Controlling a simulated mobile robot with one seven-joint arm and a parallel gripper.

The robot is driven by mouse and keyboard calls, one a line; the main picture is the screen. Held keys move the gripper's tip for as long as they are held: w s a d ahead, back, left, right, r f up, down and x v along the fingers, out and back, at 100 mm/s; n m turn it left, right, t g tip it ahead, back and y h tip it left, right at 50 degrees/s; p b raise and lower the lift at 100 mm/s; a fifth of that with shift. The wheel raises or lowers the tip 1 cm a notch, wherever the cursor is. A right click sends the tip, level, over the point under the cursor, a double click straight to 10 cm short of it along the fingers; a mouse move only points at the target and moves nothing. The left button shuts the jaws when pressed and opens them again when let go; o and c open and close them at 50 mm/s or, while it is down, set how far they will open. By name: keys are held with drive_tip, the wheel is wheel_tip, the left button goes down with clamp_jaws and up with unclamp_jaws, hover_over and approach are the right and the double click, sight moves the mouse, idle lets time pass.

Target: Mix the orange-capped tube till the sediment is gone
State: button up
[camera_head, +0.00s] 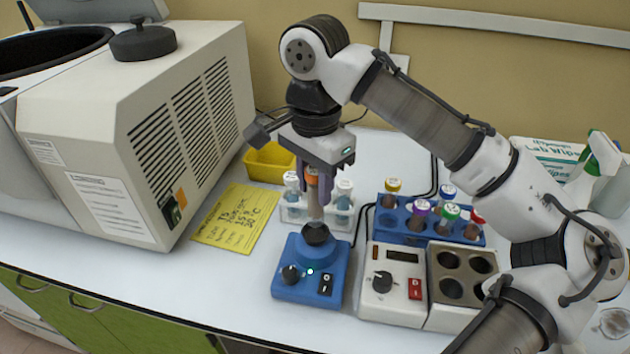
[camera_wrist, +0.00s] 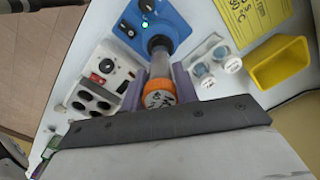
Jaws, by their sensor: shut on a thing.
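My gripper (camera_head: 312,182) is shut on the orange-capped tube (camera_head: 316,207), gripping it near its orange cap. The tube is upright, and its lower end meets the black cup of the blue vortex mixer (camera_head: 295,265). A small green light shows on the mixer's front. In the wrist view the orange cap (camera_wrist: 158,93) sits between my purple fingers, with the mixer (camera_wrist: 172,28) beyond it. The tube's body looks greyish-brown; whether sediment lies at its bottom cannot be told.
A white rack (camera_head: 318,215) with white-capped tubes stands close behind the mixer. Right of it are a blue rack (camera_head: 402,228) of coloured-cap tubes and a heater block (camera_head: 395,290). A yellow note (camera_head: 235,215), yellow bin (camera_head: 268,163) and large centrifuge (camera_head: 140,130) are left.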

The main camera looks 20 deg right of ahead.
drive_tip(key=shift+r+p, duration=2.25)
drive_tip(key=shift+r, duration=0.35)
